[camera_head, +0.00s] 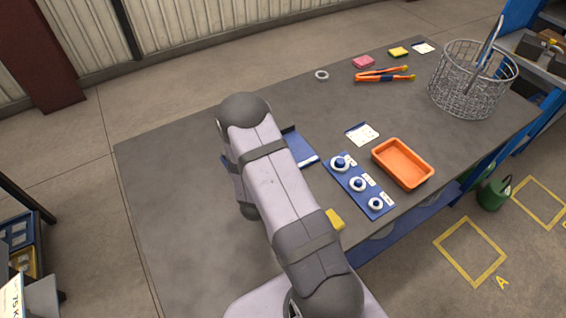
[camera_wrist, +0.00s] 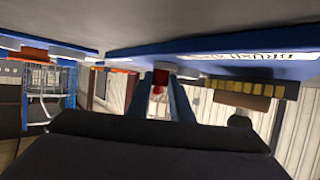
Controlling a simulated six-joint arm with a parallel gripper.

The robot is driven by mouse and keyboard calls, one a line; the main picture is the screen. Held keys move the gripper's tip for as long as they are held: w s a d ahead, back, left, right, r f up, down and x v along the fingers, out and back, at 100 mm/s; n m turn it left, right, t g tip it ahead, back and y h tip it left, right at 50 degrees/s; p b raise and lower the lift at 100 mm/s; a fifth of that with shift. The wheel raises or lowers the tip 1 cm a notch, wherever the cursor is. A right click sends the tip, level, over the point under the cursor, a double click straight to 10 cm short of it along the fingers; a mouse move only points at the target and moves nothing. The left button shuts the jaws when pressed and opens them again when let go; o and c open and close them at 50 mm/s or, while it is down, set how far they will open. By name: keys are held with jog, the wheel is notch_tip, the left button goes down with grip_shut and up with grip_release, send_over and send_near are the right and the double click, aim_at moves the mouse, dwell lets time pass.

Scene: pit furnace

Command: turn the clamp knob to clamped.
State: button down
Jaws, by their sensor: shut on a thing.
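In the wrist view my gripper (camera_wrist: 163,92) shows as two blue fingers shut on a small red part (camera_wrist: 159,80). It looks like the clamp knob, but its pointer and markings are hidden, so its setting cannot be told. A blue plate with a lettered white strip (camera_wrist: 250,57) lies just beyond the fingers, on the grey table. In the head view my arm hides the gripper and the red part. A piece of a blue holder (camera_head: 300,146) shows beside my arm.
A blue panel (camera_head: 342,180) with several white-ringed round parts lies right of my arm. The table's left part (camera_head: 175,190) is clear.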

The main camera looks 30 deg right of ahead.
jog(key=shift+w+m+g+h, duration=0.1)
jog(key=shift+m+g+h, duration=0.3)
jog(key=shift+m+g, duration=0.1)
jog(key=c, duration=1.6)
grip_release()
jog(key=shift+n+t, duration=0.3)
jog(key=shift+t, duration=0.1)
